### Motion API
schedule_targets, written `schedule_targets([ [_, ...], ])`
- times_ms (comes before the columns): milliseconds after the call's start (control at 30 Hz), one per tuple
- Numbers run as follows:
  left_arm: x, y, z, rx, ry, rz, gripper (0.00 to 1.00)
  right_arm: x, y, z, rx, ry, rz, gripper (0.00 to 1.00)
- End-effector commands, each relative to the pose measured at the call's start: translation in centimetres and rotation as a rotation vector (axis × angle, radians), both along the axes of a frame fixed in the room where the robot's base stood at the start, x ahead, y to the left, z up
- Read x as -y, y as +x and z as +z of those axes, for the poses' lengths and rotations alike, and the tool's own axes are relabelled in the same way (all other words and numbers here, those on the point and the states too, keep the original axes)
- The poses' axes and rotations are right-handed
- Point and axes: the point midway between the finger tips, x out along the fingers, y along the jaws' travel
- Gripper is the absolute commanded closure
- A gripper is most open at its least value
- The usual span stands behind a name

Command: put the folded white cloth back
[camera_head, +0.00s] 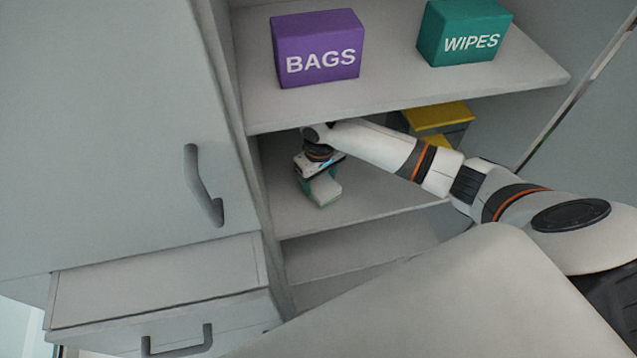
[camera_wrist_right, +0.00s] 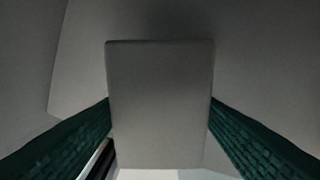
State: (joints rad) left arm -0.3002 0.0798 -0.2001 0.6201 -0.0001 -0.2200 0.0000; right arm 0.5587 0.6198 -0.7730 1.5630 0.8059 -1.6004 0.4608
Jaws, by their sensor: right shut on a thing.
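The folded white cloth (camera_head: 326,192) is a small pale block on the middle shelf, at the left side of the open cabinet. My right gripper (camera_head: 317,181) reaches in under the upper shelf and is shut on the cloth. In the right wrist view the cloth (camera_wrist_right: 160,105) fills the middle, with a green finger pad against each side of it. I cannot tell whether the cloth touches the shelf board. My left gripper is not in view.
The middle shelf (camera_head: 370,205) is bare right of the cloth. A yellow-topped box (camera_head: 440,116) stands farther back right. A purple BAGS box (camera_head: 318,48) and a teal WIPES box (camera_head: 463,32) stand on the upper shelf (camera_head: 400,90). A partly open drawer (camera_head: 150,290) is at lower left.

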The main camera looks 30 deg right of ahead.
Motion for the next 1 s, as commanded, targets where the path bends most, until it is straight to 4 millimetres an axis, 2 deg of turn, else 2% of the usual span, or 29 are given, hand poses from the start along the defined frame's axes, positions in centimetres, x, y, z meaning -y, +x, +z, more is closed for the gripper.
schedule_targets([
  [33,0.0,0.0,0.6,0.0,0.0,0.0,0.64,-0.6,0.1,-0.1,-0.002,0.002,0.001,0.57],
  [133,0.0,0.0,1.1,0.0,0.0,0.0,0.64,-0.3,0.0,-1.9,-0.003,-0.001,-0.001,0.57],
  [267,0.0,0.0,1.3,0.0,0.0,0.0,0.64,-0.3,0.1,-3.2,0.0,0.001,0.0,0.57],
  [633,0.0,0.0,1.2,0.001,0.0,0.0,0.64,-0.3,0.1,-3.8,0.001,0.001,0.001,0.57],
  [667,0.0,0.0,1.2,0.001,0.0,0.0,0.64,-0.3,0.1,-3.7,0.002,0.001,0.001,0.36],
  [767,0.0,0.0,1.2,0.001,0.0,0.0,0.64,-0.3,0.1,-3.7,0.002,0.001,0.001,0.19],
  [1000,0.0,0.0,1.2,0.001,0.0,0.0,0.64,-0.3,0.1,-3.7,0.002,0.0,0.001,0.17],
])
